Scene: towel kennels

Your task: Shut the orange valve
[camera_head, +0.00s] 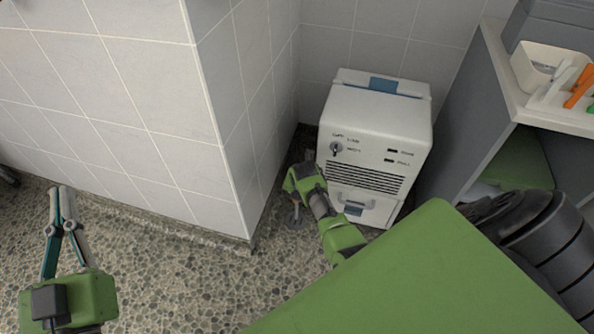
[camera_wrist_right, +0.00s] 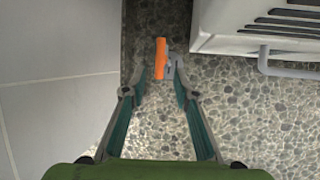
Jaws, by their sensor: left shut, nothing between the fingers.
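The orange valve (camera_wrist_right: 161,58) shows in the right wrist view as a short orange handle on a small grey fitting (camera_wrist_right: 170,70), low down near the speckled floor. My right gripper (camera_wrist_right: 159,72) is open, with its two fingertips on either side of the handle. I cannot tell whether either finger touches it. In the head view my right wrist reaches down beside the white machine, and the valve is hidden there. My left gripper (camera_head: 64,189) is shut and empty, above the floor at the lower left.
A white machine (camera_head: 376,125) stands in the corner, right of the right gripper. A tiled wall corner (camera_head: 225,140) stands close on the left. A shelf unit (camera_head: 497,70) with a white bin (camera_head: 540,62) is at right.

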